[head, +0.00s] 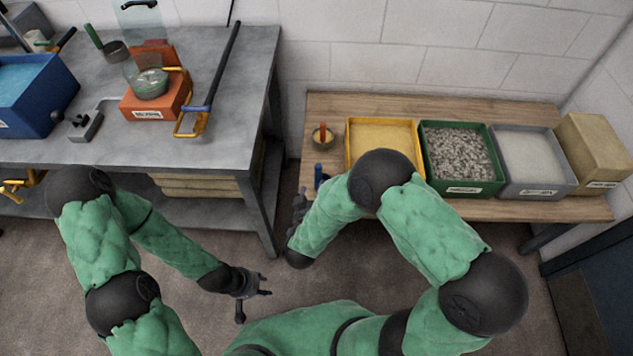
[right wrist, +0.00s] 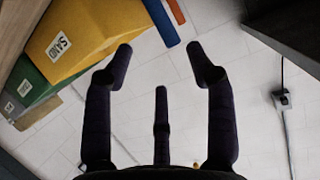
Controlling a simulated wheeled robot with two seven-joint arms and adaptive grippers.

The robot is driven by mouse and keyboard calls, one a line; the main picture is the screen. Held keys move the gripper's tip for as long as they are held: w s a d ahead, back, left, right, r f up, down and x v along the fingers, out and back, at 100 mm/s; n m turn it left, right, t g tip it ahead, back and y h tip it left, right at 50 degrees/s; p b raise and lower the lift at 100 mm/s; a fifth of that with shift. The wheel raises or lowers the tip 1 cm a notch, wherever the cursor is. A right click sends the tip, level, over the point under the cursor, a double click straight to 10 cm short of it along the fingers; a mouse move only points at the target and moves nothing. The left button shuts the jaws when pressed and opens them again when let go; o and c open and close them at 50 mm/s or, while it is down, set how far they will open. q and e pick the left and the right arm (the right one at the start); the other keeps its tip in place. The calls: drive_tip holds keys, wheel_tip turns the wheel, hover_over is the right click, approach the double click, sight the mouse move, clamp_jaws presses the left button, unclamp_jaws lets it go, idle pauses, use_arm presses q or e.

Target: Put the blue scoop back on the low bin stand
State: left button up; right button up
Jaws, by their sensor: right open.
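The low bin stand (head: 520,207) is a wooden bench at the right of the head view. The blue scoop (head: 318,177) shows as an upright blue handle at the stand's left front; its bowl is not clear. Its blue handle (right wrist: 161,22) also shows at the top of the right wrist view, beyond my fingertips and apart from them. My right gripper (head: 300,202) is just left of the scoop in the head view. The right wrist view shows this gripper (right wrist: 163,62) open and empty. My left gripper (head: 266,284) hangs over the floor, fingers spread and empty.
A scoop with an orange handle (head: 323,135) sits behind the blue one. Yellow (head: 349,150), green (head: 428,165) and grey (head: 505,175) bins and a tan box (head: 595,150) line the stand. A metal workbench (head: 225,150) stands left, with a floor gap between.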

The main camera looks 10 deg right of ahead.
drive_tip(key=s+a+f+n+g+y, duration=0.1)
drive_tip(key=s+f+g+y, duration=0.35)
drive_tip(key=f, duration=0.55)
drive_tip(key=s+f+g+y, duration=0.2)
drive_tip(key=s+g, duration=0.2)
drive_tip(key=s, duration=0.3)
drive_tip(key=s+a+f+n+g+y, duration=0.1)
drive_tip(key=s+f+g+y, duration=0.2)
drive_tip(key=s, duration=0.4)
drive_tip(key=shift+s+f+g, duration=0.15)
drive_tip(key=shift+s+g, duration=0.2)
